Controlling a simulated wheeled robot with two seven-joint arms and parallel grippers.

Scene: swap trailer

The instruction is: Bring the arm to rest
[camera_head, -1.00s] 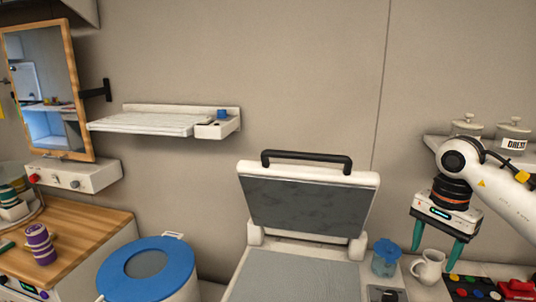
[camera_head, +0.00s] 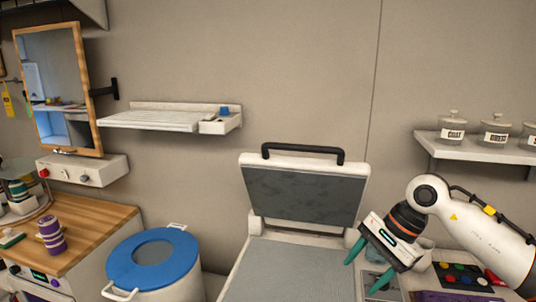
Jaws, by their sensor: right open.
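My right arm comes in from the lower right, white with a dark and orange wrist. My right gripper (camera_head: 363,276) is open and empty, with two teal fingers pointing down and to the left. It hangs in front of the right edge of the opened grey press-like appliance (camera_head: 305,196), above the counter. Whether the fingers touch anything cannot be told. The blue-topped jar and white mug beside the appliance are mostly hidden behind the gripper. My left gripper is not in view.
A shelf with labelled jars (camera_head: 453,126) is above my right arm. A control panel with coloured buttons (camera_head: 463,274) lies under the arm. A blue-lidded bin (camera_head: 152,258) and a wooden counter with a purple striped cup (camera_head: 51,235) are at left. The wall above the appliance is clear.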

